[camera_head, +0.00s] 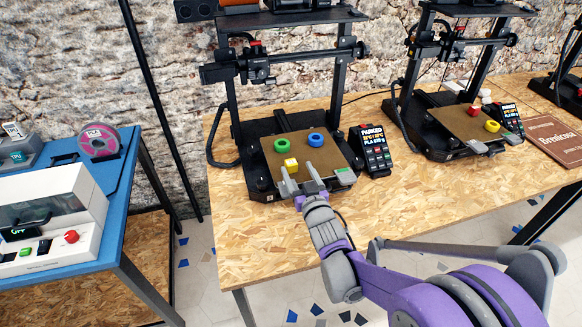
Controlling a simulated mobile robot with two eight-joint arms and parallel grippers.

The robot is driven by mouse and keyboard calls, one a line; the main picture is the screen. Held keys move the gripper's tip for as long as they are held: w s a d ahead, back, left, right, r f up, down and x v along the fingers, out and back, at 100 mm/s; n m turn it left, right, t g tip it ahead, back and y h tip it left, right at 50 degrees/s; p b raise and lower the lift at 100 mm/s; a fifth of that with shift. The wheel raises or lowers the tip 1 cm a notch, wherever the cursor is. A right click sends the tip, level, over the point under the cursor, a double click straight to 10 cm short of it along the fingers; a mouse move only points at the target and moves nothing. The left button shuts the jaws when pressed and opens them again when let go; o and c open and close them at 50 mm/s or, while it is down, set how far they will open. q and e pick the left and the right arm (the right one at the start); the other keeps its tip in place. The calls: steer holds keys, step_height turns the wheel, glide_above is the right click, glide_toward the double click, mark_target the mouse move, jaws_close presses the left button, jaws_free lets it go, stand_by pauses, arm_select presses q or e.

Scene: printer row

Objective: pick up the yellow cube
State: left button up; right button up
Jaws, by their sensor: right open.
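The yellow cube (291,165) sits on the brown print bed (334,150) of the nearer 3D printer, towards the bed's left front. My right gripper (302,178) is open at the front edge of the bed. Its fingers point towards the back of the printer, and the cube is just beyond the left finger's tip. Whether the finger touches the cube I cannot tell. My left gripper is not in view.
A printer control screen (371,148) stands right of the bed. A blue table (118,200) stands left. The wooden table's front is clear.

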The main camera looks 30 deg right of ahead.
mark_target(293, 166)
steer(key=x, duration=0.5)
steer(key=shift+w+a+f+b, duration=0.2)
steer(key=shift+w+f+b, duration=0.1)
steer(key=shift+b, duration=0.1)
steer(key=shift+s, duration=0.1)
jaws_close()
